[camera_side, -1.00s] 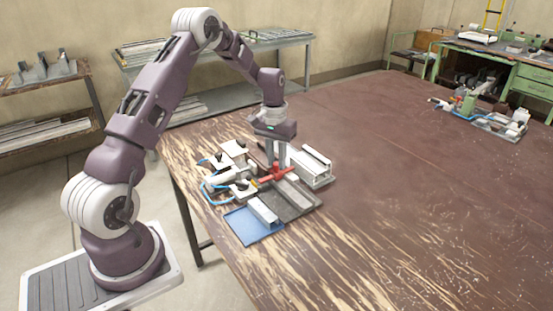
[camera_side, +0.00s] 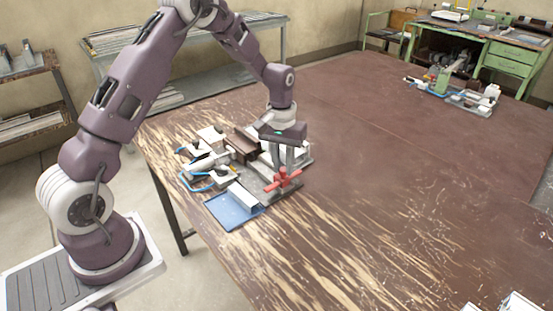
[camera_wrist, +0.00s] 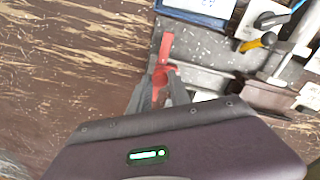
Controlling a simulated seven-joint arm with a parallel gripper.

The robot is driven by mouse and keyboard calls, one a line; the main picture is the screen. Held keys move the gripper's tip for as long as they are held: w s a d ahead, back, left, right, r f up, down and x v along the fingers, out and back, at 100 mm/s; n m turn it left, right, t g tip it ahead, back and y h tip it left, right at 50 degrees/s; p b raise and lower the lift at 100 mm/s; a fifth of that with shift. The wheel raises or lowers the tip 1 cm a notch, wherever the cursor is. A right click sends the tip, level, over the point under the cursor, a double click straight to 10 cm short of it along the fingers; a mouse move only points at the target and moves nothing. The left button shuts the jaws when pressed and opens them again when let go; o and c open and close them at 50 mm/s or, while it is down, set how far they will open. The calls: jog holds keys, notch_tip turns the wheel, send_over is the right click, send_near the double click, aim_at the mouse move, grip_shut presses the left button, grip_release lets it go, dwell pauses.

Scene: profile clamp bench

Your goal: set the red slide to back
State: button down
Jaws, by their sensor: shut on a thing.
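The red slide (camera_side: 284,180) is a red cross-shaped piece on the grey clamp bench plate (camera_side: 268,196). It stands near the plate's right end in the side view, away from the dark brown blocks (camera_side: 241,147). My gripper (camera_side: 284,172) points down and is shut on the red slide's upright part. In the wrist view the slide (camera_wrist: 166,48) shows beyond the fingertips (camera_wrist: 160,84), at the plate's left edge. The fingers hide part of the slide.
A blue tray (camera_side: 222,211) with a pale bar (camera_side: 243,196) lies at the front. White blocks, black knobs and blue hoses crowd the left of the fixture. The table (camera_side: 390,180) to the right is largely clear. Another fixture (camera_side: 455,95) stands at the far right.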

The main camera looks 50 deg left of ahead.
aim_at(283, 170)
jog(key=shift+d, duration=0.35)
jog(key=c, duration=1.2)
grip_release()
jog(key=shift+a, duration=0.1)
jog(key=shift+r, duration=0.35)
notch_tip(283, 170, up, 6)
jog(key=shift+a+r, duration=0.1)
jog(key=shift+r, duration=0.1)
jog(key=shift+r, duration=0.1)
